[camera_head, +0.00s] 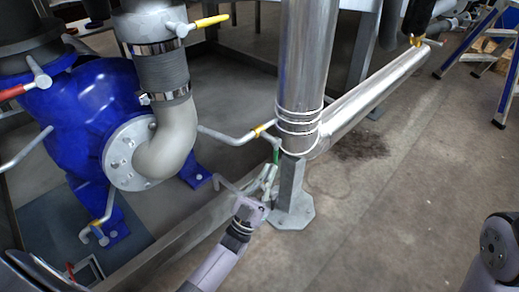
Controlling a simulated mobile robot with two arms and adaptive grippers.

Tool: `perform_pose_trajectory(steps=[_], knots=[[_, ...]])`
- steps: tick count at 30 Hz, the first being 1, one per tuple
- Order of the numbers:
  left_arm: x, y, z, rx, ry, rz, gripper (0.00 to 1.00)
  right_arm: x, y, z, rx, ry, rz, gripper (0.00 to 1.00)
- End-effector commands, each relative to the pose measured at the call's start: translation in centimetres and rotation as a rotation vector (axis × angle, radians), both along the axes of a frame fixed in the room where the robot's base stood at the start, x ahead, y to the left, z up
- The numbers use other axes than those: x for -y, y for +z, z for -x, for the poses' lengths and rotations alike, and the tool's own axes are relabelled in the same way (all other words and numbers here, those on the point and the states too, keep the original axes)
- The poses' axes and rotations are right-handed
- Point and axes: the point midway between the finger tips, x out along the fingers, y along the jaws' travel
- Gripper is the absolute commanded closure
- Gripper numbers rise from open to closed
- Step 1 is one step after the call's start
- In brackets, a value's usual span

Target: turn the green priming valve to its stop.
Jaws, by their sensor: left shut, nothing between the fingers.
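The green priming valve handle (276,156) shows as a small green piece below the thin pipe, just left of the steel column's foot. It is partly hidden, and I cannot tell its angle. My left gripper (270,175) reaches up from the bottom of the view, with its fingers shut and nothing between them. Its tips are close to the lower end of the green handle; I cannot tell whether they touch it. Part of my right arm shows at the lower right edge; its gripper is out of view.
A blue pump (85,90) with a grey elbow pipe (175,140) stands at the left. A shiny vertical pipe (305,60) rises behind my left gripper, above a bolted support post (291,190). Yellow-handled (210,21) and red-handled (20,91) levers are nearby.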

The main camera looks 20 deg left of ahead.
Motion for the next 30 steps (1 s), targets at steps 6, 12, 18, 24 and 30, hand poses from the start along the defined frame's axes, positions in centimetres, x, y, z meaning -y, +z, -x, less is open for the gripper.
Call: perform_pose_trajectory(steps=[6,12,18,24,30], knots=[[0.1,-0.2,-0.3,-0.005,0.000,-0.002,1.00,0.0,0.0,0.1,0.005,0.000,0.001,1.00],[0.2,-0.2,-0.4,-0.007,-0.001,-0.001,1.00,0.0,0.0,0.1,0.004,0.000,0.001,1.00],[0.2,-0.2,-0.4,-0.007,-0.001,-0.001,1.00,0.0,0.0,0.1,0.004,0.000,0.001,1.00],[0.2,0.8,-0.4,-0.002,-0.002,-0.001,1.00,0.0,0.1,0.2,0.006,0.000,-0.001,1.00],[0.2,4.6,-0.3,0.011,-0.002,0.001,1.00,0.0,0.1,0.2,0.005,0.000,-0.001,1.00]])
